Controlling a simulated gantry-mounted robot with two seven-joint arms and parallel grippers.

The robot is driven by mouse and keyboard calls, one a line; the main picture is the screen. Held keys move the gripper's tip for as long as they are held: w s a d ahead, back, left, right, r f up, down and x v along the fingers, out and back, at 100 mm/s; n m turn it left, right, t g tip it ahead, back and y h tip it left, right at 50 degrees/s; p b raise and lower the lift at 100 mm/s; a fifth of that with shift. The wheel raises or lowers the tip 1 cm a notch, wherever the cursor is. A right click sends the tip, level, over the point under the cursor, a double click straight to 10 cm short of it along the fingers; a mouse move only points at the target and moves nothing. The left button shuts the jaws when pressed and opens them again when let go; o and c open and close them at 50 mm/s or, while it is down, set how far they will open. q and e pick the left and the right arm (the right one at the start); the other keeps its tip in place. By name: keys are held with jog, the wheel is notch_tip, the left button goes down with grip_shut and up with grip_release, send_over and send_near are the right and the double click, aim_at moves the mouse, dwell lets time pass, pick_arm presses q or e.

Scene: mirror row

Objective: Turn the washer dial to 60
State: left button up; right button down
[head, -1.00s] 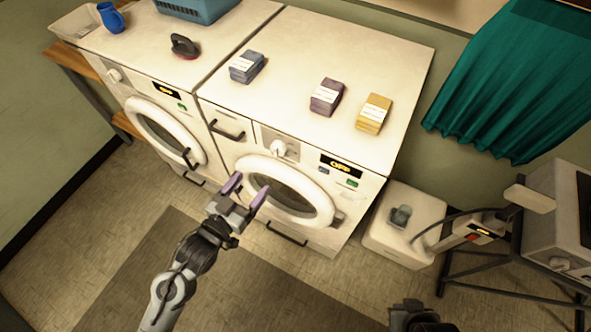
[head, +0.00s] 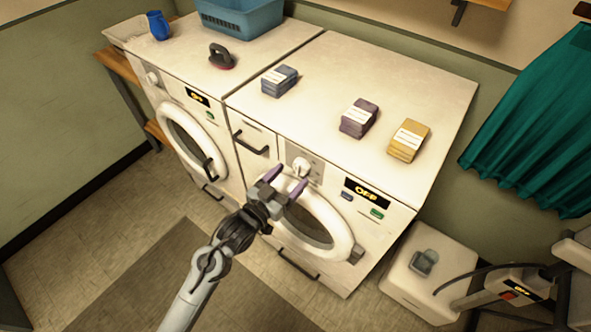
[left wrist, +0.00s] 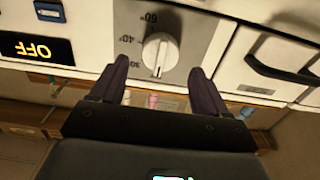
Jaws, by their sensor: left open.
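The right washer (head: 345,235) has a white round dial (head: 301,167) on a grey panel, left of a display reading OFF (head: 366,192). In the left wrist view the dial (left wrist: 158,55) is close ahead, with marks 60, 40 and 30 around it. A small dark mark shows at the dial's lower end there. My left gripper (head: 288,178) is open in front of the panel, its two purple fingers pointing at the dial. In the left wrist view the fingertips (left wrist: 160,66) stand on either side of the dial, with gaps. The right gripper is not in view.
The left washer (head: 190,135) has its own dial (head: 152,78). On top are a blue basket (head: 245,20), blue jug (head: 158,25), brush (head: 221,57) and blue, purple and yellow boxes (head: 409,140). A drawer handle (head: 250,143) and the round door (head: 310,228) lie near the gripper.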

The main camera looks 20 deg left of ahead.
aim_at(297, 171)
pick_arm(q)
jog(key=shift+x, duration=1.7)
jog(key=c, duration=1)
